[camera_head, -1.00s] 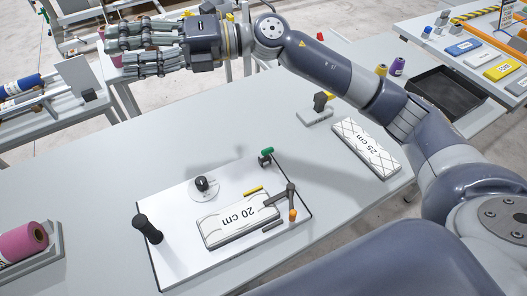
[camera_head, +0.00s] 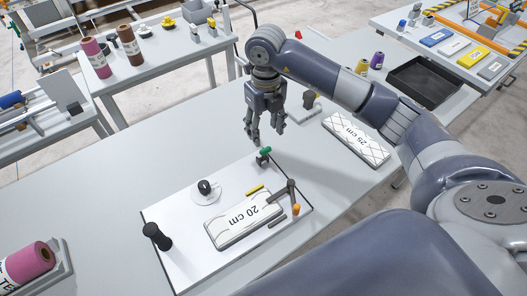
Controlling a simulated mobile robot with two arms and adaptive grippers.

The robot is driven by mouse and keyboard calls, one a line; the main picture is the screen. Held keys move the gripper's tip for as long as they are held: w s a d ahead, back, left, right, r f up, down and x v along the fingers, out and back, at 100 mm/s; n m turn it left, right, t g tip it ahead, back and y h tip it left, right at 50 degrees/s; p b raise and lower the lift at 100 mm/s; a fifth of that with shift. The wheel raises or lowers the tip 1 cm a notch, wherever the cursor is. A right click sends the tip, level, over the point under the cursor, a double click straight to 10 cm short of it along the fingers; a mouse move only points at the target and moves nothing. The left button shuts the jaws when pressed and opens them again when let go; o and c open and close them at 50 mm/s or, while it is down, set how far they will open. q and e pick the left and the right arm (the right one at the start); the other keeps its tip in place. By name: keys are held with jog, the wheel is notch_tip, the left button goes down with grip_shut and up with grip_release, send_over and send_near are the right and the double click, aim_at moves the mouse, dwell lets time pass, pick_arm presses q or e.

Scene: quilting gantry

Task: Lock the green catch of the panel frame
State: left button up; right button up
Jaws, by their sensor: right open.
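The panel frame is a white board (camera_head: 183,258) with dark edges lying on the grey table. Its green catch (camera_head: 264,151) stands at the board's far edge, a green handle on a small dark base. I cannot tell from here whether it is locked. A white pad marked "20 cm" (camera_head: 243,218) lies on the board, with a dark clamp arm with an orange tip (camera_head: 296,209) at its right end. My right gripper (camera_head: 265,136) points down with its fingers apart, empty, above and just beyond the green catch. My left gripper is not in view.
A black knob (camera_head: 205,187) and a black post (camera_head: 157,236) stand on the board. A "25 cm" pad (camera_head: 356,138) lies to the right. A pink spool (camera_head: 27,263) is at the lower left.

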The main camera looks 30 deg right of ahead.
aim_at(266, 149)
notch_tip(266, 149, down, 9)
jog(key=p, duration=0.3)
jog(key=shift+f, duration=0.8)
jog(key=c, duration=1.1)
